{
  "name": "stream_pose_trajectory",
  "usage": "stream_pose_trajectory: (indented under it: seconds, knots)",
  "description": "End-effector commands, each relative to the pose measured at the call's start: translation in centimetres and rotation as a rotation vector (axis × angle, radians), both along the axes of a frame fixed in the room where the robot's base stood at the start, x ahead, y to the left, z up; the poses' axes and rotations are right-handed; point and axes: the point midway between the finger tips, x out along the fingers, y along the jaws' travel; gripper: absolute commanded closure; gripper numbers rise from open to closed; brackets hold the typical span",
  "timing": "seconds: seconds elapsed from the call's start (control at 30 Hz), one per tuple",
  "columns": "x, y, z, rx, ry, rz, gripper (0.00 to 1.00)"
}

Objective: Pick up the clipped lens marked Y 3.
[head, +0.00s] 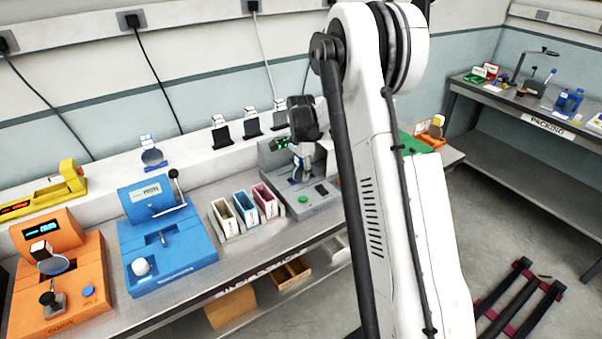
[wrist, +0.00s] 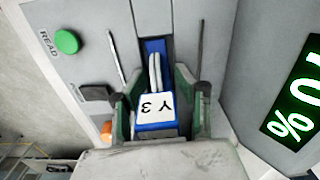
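The clipped lens marked Y 3 (wrist: 157,106) shows in the wrist view as a white tag with black lettering, on a blue clip with a pale upright lens edge behind it. It is at the slot of a grey reader device (wrist: 85,20). My gripper (wrist: 160,95) has its two greenish-grey fingers on either side of the clip, very near it. Whether the fingers press on the clip or stand just clear cannot be told. In the head view my gripper (head: 302,165) is low over the grey device, and the lens there is too small and hidden to make out.
The reader has a green READ button (wrist: 66,41) and a lit green display (wrist: 296,100). Left of it on the bench stand three coloured bins (head: 244,208), a blue machine (head: 165,245) and an orange machine (head: 60,275). A packing table (head: 520,105) stands at the right.

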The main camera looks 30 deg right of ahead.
Motion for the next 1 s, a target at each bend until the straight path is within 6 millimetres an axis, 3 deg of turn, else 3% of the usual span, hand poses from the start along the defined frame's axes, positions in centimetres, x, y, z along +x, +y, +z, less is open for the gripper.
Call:
stream_pose_trajectory:
  seconds: [0.1,0.33,0.77,1.0]
  knots:
    - [0.0,0.0,0.0,0.0,0.0,0.0,0.71]
    - [0.0,0.0,0.0,0.0,0.0,0.0,1.0]
    - [0.0,0.0,0.3,0.0,0.0,0.0,1.0]
    - [0.0,0.0,2.3,0.0,0.0,0.0,1.0]
